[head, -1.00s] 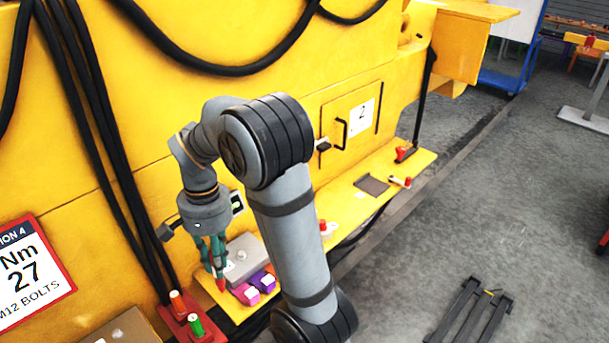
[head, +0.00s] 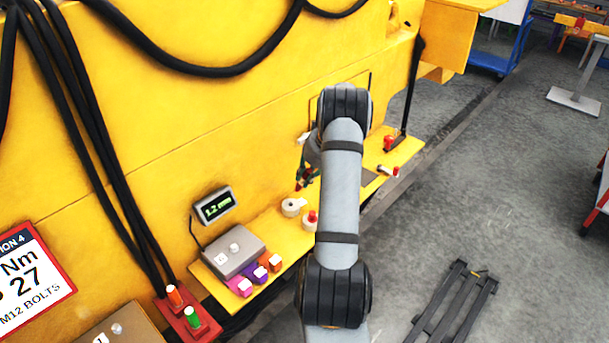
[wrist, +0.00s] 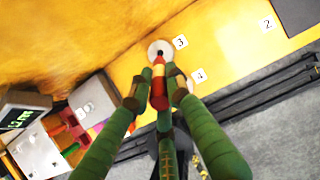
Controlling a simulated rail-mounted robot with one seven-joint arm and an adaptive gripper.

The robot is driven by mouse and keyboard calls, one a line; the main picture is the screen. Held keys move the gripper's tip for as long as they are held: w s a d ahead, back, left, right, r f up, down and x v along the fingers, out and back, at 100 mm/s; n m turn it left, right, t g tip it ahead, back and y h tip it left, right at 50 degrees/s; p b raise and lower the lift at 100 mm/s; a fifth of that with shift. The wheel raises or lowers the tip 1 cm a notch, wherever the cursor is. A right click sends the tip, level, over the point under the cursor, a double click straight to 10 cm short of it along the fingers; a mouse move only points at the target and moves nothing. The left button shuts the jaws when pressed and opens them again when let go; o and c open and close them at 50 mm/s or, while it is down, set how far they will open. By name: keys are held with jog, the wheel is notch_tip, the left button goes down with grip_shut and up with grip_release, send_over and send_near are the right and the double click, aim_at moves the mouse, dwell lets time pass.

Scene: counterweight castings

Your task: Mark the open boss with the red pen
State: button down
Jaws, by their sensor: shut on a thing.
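My gripper (head: 306,176) has green fingers shut on the red pen (wrist: 159,86), which shows between the fingertips in the wrist view. The pen's dark tip points at a pale round boss (wrist: 160,49) beside the label 3. The tip overlaps the boss in that view; I cannot tell whether they touch. In the head view the pale ring-shaped boss (head: 293,207) has a grey centre and sits on the yellow ledge, just below the gripper. A second pale round piece with a red top (head: 311,218) stands to its right, partly beside my arm.
A grey box (head: 234,250), a display reading 1.2 mm (head: 214,205) and orange, purple and pink blocks (head: 260,274) are on the left. A red holder (head: 195,326) carries orange and green pens. A dark plate (wrist: 296,14) lies beyond label 2. The yellow wall rises behind.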

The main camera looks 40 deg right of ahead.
jog(key=shift+f+b, duration=2.3)
jog(key=shift+f, duration=0.55)
jog(key=shift+f+b, duration=0.5)
jog(key=shift+f, duration=0.05)
jog(key=shift+s+a+f+b, duration=0.15)
jog(key=shift+a+b, duration=0.35)
jog(key=shift+a, duration=0.25)
dwell(1.2)
jog(key=shift+r+p, duration=2.55)
jog(key=shift+r, duration=0.6)
